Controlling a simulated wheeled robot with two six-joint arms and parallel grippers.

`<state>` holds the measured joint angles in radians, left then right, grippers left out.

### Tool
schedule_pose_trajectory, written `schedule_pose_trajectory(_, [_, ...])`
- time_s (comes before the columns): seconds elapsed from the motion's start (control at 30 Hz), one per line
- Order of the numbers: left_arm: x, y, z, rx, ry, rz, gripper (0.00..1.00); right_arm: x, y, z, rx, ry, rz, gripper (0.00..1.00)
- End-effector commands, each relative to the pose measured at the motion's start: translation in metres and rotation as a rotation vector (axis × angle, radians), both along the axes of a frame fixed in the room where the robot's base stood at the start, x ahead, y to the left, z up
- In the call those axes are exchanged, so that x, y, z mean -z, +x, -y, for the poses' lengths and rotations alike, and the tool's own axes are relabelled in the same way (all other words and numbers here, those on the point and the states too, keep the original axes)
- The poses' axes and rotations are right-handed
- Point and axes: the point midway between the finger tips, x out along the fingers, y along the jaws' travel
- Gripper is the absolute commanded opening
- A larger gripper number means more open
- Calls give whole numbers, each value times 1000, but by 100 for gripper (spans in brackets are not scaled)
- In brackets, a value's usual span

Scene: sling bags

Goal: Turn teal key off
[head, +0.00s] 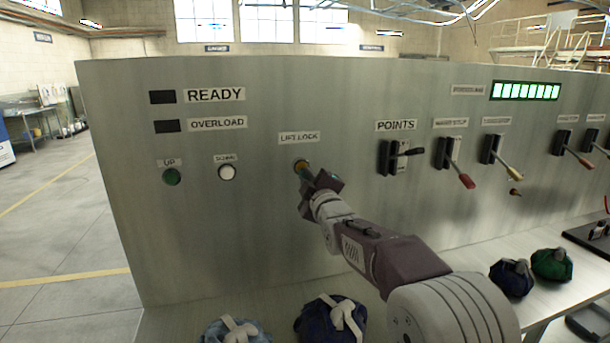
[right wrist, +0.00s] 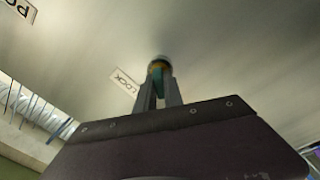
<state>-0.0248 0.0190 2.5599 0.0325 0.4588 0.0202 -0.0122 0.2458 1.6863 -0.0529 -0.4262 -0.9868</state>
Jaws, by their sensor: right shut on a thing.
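The teal key (right wrist: 157,70) sits in a round brass lock on the upright metal panel, under the LIFT LOCK label (head: 299,138). In the head view the brass lock (head: 301,164) shows just past the gripper's tips, and the key is mostly hidden by the fingers. My right gripper (head: 305,176) is at the lock, shut on the key. In the right wrist view its two fingers (right wrist: 159,92) stand on either side of the teal key, pointing at the panel. My left gripper is in neither view.
A green UP button (head: 172,177) and a white DOWN button (head: 227,172) are left of the lock. A black POINTS lever (head: 400,152) and several coloured levers are right of it. Several tied bags, one dark blue (head: 330,320), lie on the ledge below.

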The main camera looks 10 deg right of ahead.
Motion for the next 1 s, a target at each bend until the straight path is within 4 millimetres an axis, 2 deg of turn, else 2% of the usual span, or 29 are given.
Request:
schedule_pose_trajectory(0.3, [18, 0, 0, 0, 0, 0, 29, 1, 0, 0, 16, -251, 12, 0])
schedule_pose_trajectory(0.73, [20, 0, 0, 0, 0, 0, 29, 0, 0, 0, 20, -307, 13, 0])
schedule_pose_trajectory(0.97, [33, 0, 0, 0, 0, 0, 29, 2, 0, 0, 32, -479, 20, 0])
schedule_pose_trajectory(1.0, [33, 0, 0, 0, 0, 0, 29, 1, 0, 0, 33, -501, 20, 15])
